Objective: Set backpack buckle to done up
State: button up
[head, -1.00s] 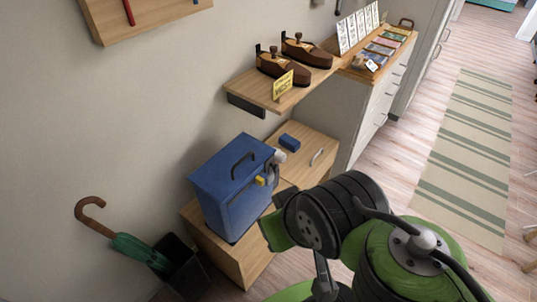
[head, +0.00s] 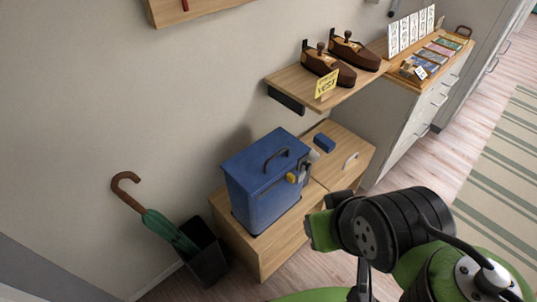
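A blue box-shaped pack with a dark top handle (head: 258,165), the only thing here that could be the backpack, stands upright on a low wooden cabinet. Small yellow and grey fittings (head: 291,178) show on its right side. They may include the buckle, but they are too small to tell whether it is done up. My green and black arm (head: 385,232) fills the lower right, in front of the cabinet and apart from the pack. I cannot make out my gripper's fingers in this view.
The low cabinet (head: 232,240) also bears a small blue block (head: 324,143). A wall shelf (head: 340,93) with two brown shoe-like objects and a yellow sign (head: 327,84) juts out above. An umbrella (head: 165,225) leans in a black bin (head: 205,258) at left. Floor at right is open.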

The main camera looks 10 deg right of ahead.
aim_at(307, 165)
jog(key=i+l+u, duration=0.25)
jog(key=u, duration=0.2)
jog(key=i+l+u, duration=0.2)
jog(key=l+u, duration=0.15)
jog(key=u, duration=0.15)
